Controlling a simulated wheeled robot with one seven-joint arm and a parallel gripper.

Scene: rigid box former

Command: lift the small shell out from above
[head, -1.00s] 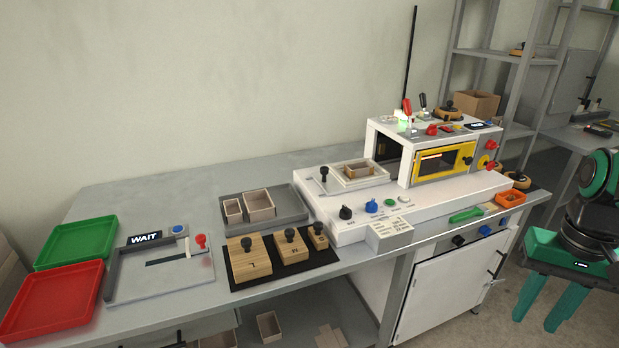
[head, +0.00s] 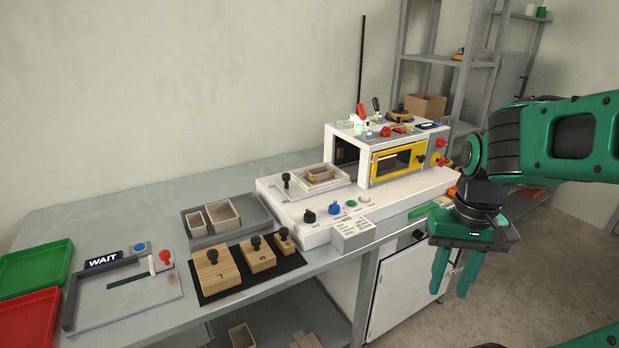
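A small light-brown shell (head: 322,174) sits low inside a white frame (head: 303,180) on the machine's white bed, open at the top. Two more open shells stand in the grey tray (head: 260,222): a smaller one (head: 196,222) on the left and a larger one (head: 223,214) on the right. I cannot tell by label which shell is the small one. My gripper (head: 452,292) hangs pointing down at the right, in front of the bench edge, well away from all the shells. Its green fingers are apart with nothing between them.
The white machine housing (head: 345,136) with a yellow-framed window (head: 398,163) stands right of the frame. A black-knobbed post (head: 287,181) stands left of it. Wooden knobbed blocks (head: 217,271) lie on a black mat at the front. Room above the frame looks clear.

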